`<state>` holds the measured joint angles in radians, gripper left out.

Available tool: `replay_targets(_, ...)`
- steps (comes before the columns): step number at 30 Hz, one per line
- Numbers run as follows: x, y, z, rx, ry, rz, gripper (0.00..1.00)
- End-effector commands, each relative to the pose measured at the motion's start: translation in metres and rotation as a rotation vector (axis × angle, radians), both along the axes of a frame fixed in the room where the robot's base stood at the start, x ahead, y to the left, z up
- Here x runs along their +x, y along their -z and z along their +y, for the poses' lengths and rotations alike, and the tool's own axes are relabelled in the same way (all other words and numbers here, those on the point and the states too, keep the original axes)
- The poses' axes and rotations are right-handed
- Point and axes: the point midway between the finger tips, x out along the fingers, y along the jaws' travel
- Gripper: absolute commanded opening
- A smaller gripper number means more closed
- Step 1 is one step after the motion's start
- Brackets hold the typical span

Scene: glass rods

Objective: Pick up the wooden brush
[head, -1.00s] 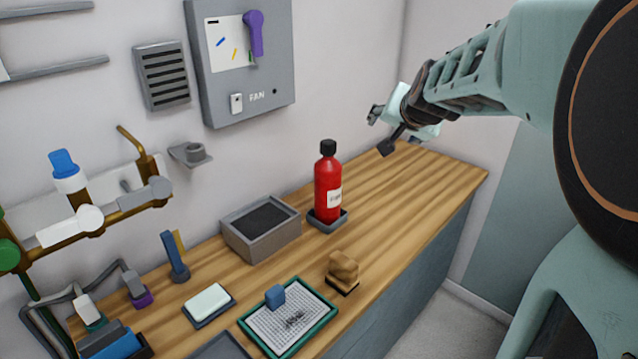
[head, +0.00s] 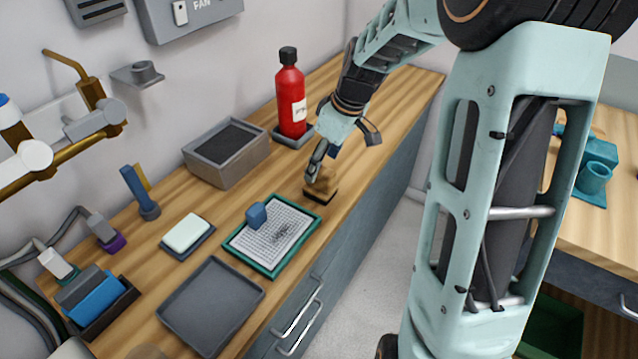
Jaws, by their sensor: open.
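The wooden brush (head: 322,189), a brown block with a dark base, stands on the wooden counter just right of the green-framed mat. My gripper (head: 341,158) is open and empty. It points down from above and behind the brush, with its left finger in front of or against the brush's upper left part. Its other finger is spread out to the right, clear of the brush. I cannot tell whether the left finger touches the brush. The finger hides part of the brush's top.
A red bottle (head: 291,98) stands in a small tray behind the brush. A grey bin (head: 227,153) is at back left. The green-framed mat (head: 262,266) bears a blue block (head: 256,215). A flat grey tray (head: 211,304) lies nearer. The counter's front edge is close to the brush.

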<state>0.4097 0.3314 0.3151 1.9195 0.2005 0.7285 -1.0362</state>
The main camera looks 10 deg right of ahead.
Motion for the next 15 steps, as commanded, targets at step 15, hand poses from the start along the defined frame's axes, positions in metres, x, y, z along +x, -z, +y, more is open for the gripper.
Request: replay_targets(15, 0.011, 0.063, 0.013, 0.000, 0.001, 0.003, 0.62)
